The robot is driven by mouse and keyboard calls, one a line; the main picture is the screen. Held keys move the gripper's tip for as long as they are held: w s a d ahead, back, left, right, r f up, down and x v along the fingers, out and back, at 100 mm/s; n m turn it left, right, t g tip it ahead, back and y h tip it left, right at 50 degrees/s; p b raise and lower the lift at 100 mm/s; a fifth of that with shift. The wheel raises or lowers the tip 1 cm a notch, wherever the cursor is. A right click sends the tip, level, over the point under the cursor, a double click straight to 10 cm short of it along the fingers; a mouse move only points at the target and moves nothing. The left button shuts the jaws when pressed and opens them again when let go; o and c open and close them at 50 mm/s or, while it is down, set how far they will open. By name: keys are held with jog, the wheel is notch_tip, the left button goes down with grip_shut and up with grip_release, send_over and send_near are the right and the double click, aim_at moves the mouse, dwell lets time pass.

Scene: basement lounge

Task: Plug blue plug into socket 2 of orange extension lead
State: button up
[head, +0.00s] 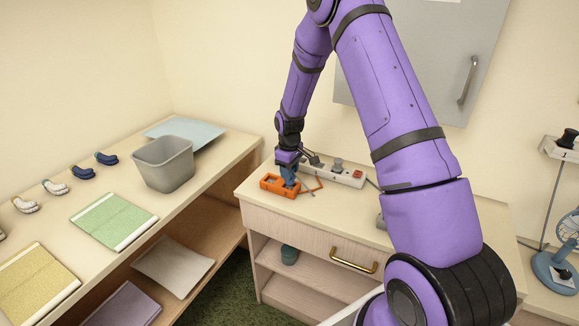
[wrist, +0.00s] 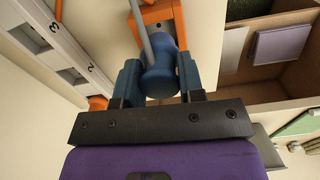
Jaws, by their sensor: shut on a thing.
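The orange extension lead (head: 272,184) lies on the pale cabinet top, below my gripper (head: 289,178). Part of its orange body (wrist: 160,12) shows at the top of the wrist view. In the wrist view, the blue plug (wrist: 160,76) sits between the two blue fingers of my gripper (wrist: 160,80), which is shut on it. The plug's grey cable runs up past the orange body. In the head view the plug is largely hidden by the gripper. The socket openings are hidden, and I cannot tell whether the plug touches the lead.
A white power strip (head: 347,176) with a grey plug and a red switch lies close behind the orange lead; it also shows in the wrist view (wrist: 62,55). A grey bin (head: 165,166) stands on the left shelf unit. A grey wall cabinet (head: 425,60) is behind my arm.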

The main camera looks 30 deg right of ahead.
jog(key=shift+f, duration=1.35)
jog(key=o, duration=1)
notch_tip(320, 180, up, 11)
jog(key=shift+f, duration=0.1)
